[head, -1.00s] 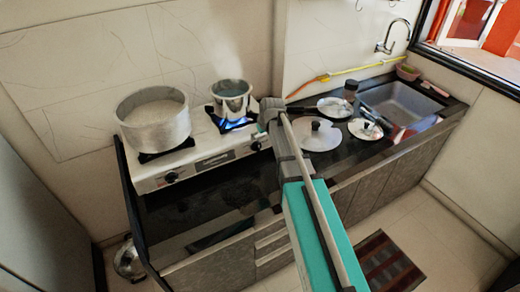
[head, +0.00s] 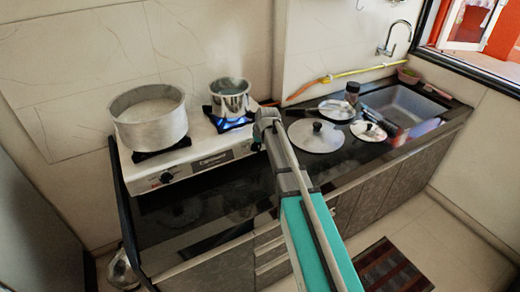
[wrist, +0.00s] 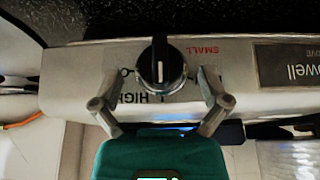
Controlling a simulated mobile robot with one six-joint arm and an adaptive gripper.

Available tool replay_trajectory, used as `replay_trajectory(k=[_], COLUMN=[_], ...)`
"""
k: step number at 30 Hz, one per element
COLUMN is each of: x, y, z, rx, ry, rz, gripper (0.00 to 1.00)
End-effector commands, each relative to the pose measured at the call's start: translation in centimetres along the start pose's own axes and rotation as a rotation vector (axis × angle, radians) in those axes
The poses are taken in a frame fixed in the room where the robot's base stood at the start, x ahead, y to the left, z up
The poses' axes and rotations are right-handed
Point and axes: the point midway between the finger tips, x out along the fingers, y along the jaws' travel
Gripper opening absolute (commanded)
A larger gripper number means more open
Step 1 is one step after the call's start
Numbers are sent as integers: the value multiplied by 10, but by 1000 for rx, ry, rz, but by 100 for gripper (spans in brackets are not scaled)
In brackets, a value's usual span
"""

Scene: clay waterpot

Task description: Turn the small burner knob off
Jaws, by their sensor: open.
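The small burner knob (wrist: 162,66) is black with a silver rim and a pale pointer line, on the stove's white front panel. Red "SMALL" lettering is beside it and "HIGH" shows below it. My gripper (wrist: 161,104) is open in the wrist view, with one finger on each side just below the knob; neither visibly grips it. In the head view my gripper (head: 266,117) is at the stove's right end, where the knob is mostly hidden. A blue flame (head: 228,125) burns under the small steel pot (head: 231,97).
A large pot (head: 148,118) sits on the left burner of the stove (head: 200,166), above another knob (head: 167,178). Right of my gripper, lids (head: 316,136) and a dark jar (head: 352,92) stand on the black counter before the sink (head: 400,104).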

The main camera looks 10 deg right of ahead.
Motion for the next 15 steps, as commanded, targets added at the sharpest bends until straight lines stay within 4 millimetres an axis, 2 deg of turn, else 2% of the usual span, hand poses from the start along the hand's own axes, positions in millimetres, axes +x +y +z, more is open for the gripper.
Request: replay_trajectory(k=[4,15], x=[7,8], y=[0,0], z=[0,0], rx=[0,0], ry=[0,0], rz=[0,0], gripper=[95,95])
